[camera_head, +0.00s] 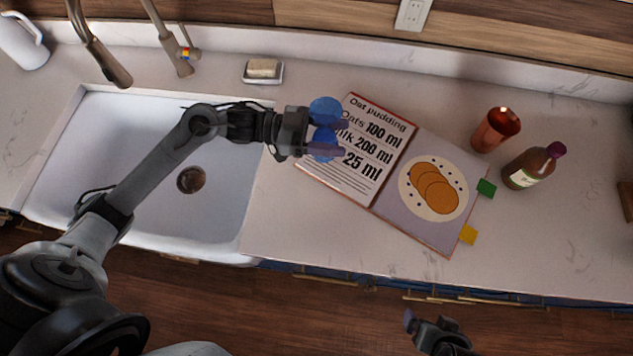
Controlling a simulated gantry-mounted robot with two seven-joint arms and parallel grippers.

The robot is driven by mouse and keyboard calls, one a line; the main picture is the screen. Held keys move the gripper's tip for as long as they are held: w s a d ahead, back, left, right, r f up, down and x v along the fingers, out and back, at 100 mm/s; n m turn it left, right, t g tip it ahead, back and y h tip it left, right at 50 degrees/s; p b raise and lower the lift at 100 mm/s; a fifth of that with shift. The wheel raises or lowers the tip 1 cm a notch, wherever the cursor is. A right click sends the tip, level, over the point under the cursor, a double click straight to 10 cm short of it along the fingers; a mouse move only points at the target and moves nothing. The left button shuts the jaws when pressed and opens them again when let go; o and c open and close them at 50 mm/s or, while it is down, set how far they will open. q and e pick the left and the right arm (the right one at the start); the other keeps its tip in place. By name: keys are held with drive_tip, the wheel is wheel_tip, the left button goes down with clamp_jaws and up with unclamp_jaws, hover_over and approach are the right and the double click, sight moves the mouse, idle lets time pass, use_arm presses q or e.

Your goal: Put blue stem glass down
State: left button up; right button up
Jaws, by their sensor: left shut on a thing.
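The blue stem glass (325,108) is translucent. My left gripper (327,138) is shut on it, with the fingers across its middle. Blue parts of the glass show on both sides of the fingers. The glass overlaps the left page of the open recipe book (430,220) in the picture; whether it touches the page I cannot tell. My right gripper (410,321) shows only partly at the bottom edge, in front of the counter and over the floor. Whether it is open or shut is unclear.
The white sink (120,205) lies left of the book, under my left arm. A soap dish (263,72) stands behind. A copper cup (495,130) and a brown bottle (530,168) stand right of the book. The counter (560,245) is clear at the front right.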

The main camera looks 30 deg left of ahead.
sight(327, 130)
use_arm(q)
drive_tip(key=w+b, duration=0.1)
drive_tip(key=w+a+f+b, duration=0.1)
drive_tip(key=b, duration=0.1)
drive_tip(key=shift+a+f, duration=0.15)
drive_tip(key=shift+a, duration=0.15)
drive_tip(key=shift+w, duration=0.2)
drive_tip(key=shift+b, duration=0.3)
drive_tip(key=shift+s+a+f, duration=0.15)
drive_tip(key=shift+s+a, duration=0.2)
drive_tip(key=shift+a, duration=0.05)
drive_tip(key=shift+s+a+f+b, duration=0.3)
drive_tip(key=shift+s+a+f, duration=0.75)
drive_tip(key=shift+s+f, duration=0.55)
drive_tip(key=shift+s+a+f+b, duration=0.25)
drive_tip(key=shift+s+a+f, duration=0.95)
drive_tip(key=shift+f, duration=0.65)
drive_tip(key=shift+s+a+f+b, duration=0.3)
drive_tip(key=shift+s+a+f, duration=0.65)
drive_tip(key=shift+s+f, duration=0.7)
use_arm(e)
wheel_tip(327, 130, down, 7)
drive_tip(key=shift+d+r, duration=0.2)
use_arm(q)
drive_tip(key=shift+w+f, duration=0.15)
use_arm(e)
drive_tip(key=shift+w, duration=0.15)
